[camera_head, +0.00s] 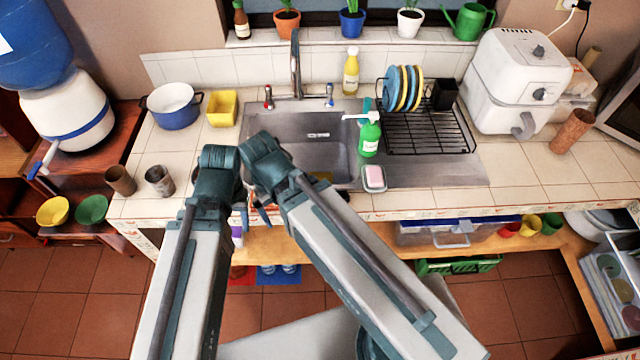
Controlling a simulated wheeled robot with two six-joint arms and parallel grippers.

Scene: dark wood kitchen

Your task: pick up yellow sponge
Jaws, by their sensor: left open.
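A small yellow patch (321,176) shows at the front of the sink basin, just behind my arm link. It looks like the yellow sponge, but most of it is hidden and I cannot be sure. The links partly cover the gripper. My right gripper cannot be made out.
The steel sink (300,130) has a green soap bottle (369,139) and a soap dish (374,178) at its right. A dish rack (430,132) stands further right. A blue pot (174,106), a yellow square container (222,108) and two cups stand left.

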